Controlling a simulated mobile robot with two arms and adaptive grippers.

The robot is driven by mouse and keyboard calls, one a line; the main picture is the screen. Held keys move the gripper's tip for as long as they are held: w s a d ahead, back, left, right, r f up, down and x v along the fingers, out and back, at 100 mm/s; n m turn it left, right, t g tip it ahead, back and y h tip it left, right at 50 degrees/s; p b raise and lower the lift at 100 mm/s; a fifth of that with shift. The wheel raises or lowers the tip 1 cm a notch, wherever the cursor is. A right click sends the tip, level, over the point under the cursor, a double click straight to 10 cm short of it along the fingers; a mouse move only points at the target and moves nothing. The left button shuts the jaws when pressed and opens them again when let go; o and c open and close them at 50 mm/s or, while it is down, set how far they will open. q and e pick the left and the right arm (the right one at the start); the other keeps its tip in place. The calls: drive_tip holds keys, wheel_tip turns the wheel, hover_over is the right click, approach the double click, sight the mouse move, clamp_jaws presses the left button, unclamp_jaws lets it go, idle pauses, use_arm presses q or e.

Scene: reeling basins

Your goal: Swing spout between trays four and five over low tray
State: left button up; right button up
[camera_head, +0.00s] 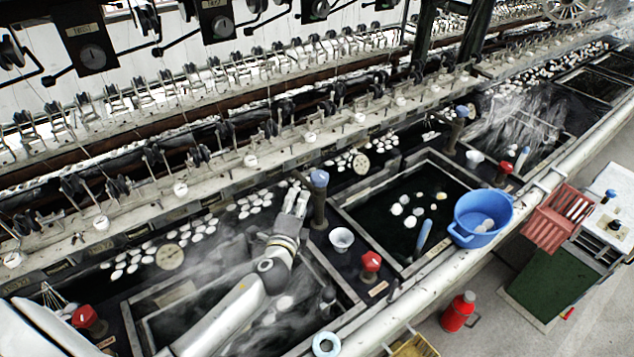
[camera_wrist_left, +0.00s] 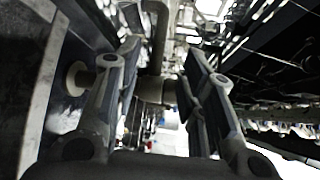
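A dark spout post with a blue knob (camera_head: 319,180) stands between two sunken basins. The basin on its left (camera_head: 338,285) is steaming and partly hidden by my left arm. The basin on its right (camera_head: 360,231) holds dark water with several pale cocoons. I cannot read the tray numbers or tell which tray is low. My left gripper (camera_head: 297,196) is just left of the post. In the left wrist view its two fingers (camera_wrist_left: 160,85) are apart, with a dark pipe (camera_wrist_left: 156,45) showing between or beyond them; contact cannot be told. My right gripper is not in view.
A white cup (camera_head: 342,239) and a red knob (camera_head: 371,261) stand right of the post. A blue tub (camera_head: 481,218) sits on the front rim. Another blue-knobbed post (camera_head: 459,120) stands farther right. Reeling hardware (camera_head: 215,145) lines the back.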

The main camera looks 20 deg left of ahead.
sight(304, 184)
use_arm(q)
drive_tip(key=x, duration=0.9)
drive_tip(key=shift+w, duration=0.1)
drive_tip(key=shift+w+a+f, duration=0.1)
drive_tip(key=shift+w+a, duration=0.1)
drive_tip(key=shift+w, duration=0.55)
clamp_jaws()
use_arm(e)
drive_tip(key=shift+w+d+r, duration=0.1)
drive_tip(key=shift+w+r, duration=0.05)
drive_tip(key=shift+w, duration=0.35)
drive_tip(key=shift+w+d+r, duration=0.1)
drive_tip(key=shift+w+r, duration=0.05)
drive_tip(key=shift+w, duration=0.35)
